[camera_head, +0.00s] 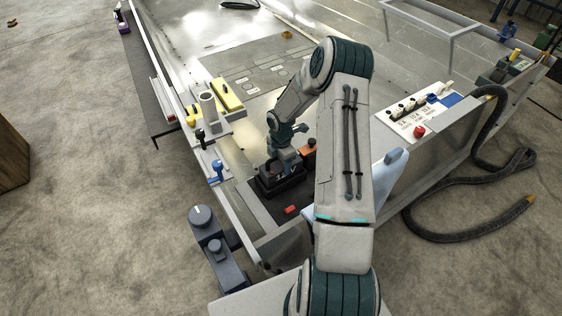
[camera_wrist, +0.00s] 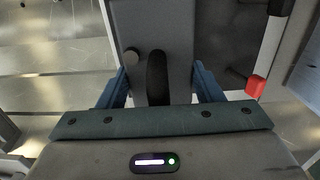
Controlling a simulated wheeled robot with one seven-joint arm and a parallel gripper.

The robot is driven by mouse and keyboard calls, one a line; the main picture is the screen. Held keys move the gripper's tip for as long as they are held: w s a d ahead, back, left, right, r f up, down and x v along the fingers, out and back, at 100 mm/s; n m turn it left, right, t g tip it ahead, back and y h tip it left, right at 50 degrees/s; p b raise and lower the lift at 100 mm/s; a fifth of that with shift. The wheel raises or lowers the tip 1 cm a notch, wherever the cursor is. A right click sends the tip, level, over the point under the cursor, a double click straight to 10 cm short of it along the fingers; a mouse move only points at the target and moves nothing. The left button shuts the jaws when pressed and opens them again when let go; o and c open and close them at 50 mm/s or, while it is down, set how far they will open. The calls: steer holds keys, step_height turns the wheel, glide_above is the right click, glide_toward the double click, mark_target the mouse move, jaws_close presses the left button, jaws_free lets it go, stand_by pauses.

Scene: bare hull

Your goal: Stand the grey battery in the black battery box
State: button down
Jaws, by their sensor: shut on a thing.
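The grey battery (camera_wrist: 180,22) fills the top centre of the wrist view, with a black handle and a dark round terminal on its top. My gripper (camera_wrist: 160,72) is shut on it, one blue finger on each side of the handle. In the head view my gripper (camera_head: 284,154) points down at the black battery box (camera_head: 280,186), which sits on a dark mat. The battery is mostly hidden there by my gripper and arm, at or just above the box. I cannot tell whether it rests on the box floor.
A small red piece (camera_head: 291,209) lies on the dark mat, and an orange block (camera_head: 309,146) stands right of the box. A blue-handled clamp (camera_head: 217,170) and yellow parts (camera_head: 227,95) line the left hull edge. A white switch panel (camera_head: 415,113) is at right.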

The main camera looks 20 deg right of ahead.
steer(key=shift+w+f+b, duration=0.15)
steer(key=shift+f+b, duration=0.35)
steer(key=shift+f, duration=0.05)
steer(key=shift+c, duration=1.6)
jaws_free()
steer(key=shift+s+f, duration=0.2)
steer(key=shift+s, duration=0.05)
step_height(320, 180, up, 14)
steer(key=shift+w+r+p, duration=0.1)
steer(key=shift+w+p, duration=0.05)
steer(key=shift+p, duration=0.4)
